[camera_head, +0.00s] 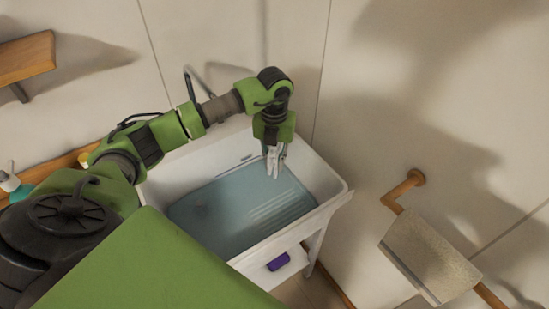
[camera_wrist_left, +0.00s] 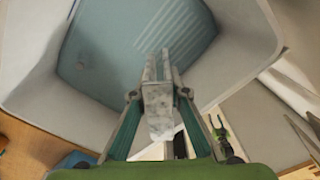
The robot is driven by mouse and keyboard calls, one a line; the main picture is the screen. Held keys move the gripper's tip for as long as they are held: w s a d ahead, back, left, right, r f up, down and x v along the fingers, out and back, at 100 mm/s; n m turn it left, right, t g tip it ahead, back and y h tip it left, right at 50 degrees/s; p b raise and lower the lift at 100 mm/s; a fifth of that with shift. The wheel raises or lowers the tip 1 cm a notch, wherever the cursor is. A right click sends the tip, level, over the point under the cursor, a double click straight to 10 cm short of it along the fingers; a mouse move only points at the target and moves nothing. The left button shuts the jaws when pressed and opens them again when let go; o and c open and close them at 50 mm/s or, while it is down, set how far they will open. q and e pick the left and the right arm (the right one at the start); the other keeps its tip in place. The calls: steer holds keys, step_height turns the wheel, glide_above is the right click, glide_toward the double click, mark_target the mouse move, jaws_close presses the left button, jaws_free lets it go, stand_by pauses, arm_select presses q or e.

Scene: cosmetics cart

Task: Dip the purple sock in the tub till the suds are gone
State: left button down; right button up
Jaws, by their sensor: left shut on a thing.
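The white tub (camera_head: 326,181) holds blue-grey water (camera_head: 225,210) and has a ribbed slope on its right side. My left gripper (camera_head: 273,163) points down over the tub's back right part. It is shut on a pale grey-white mottled piece, clearer in the left wrist view (camera_wrist_left: 158,104); no purple shows on it, and I cannot tell whether it is the sock under suds. It appears above the water, though the gap is hard to judge. A small purple thing (camera_head: 278,262) shows at the white front below the tub's rim; I cannot tell what it is. My right gripper is out of view.
A tap (camera_head: 188,84) rises behind the tub. A wooden rail (camera_head: 403,187) with a beige cloth (camera_head: 428,256) is on the right wall. A teal bottle (camera_head: 11,184) stands at far left.

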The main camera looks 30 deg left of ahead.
arm_select(q)
step_height(320, 180, down, 24)
steer(key=b, duration=1.7)
steer(key=shift+w+d+b, duration=0.2)
steer(key=shift+w+b, duration=0.2)
stand_by(0.3)
steer(key=shift+s+a, duration=0.15)
steer(key=shift+s, duration=0.25)
steer(key=shift+w, duration=0.4)
stand_by(0.5)
steer(key=shift+s+p, duration=0.3)
steer(key=shift+s, duration=0.1)
steer(key=shift+w, duration=0.4)
stand_by(0.3)
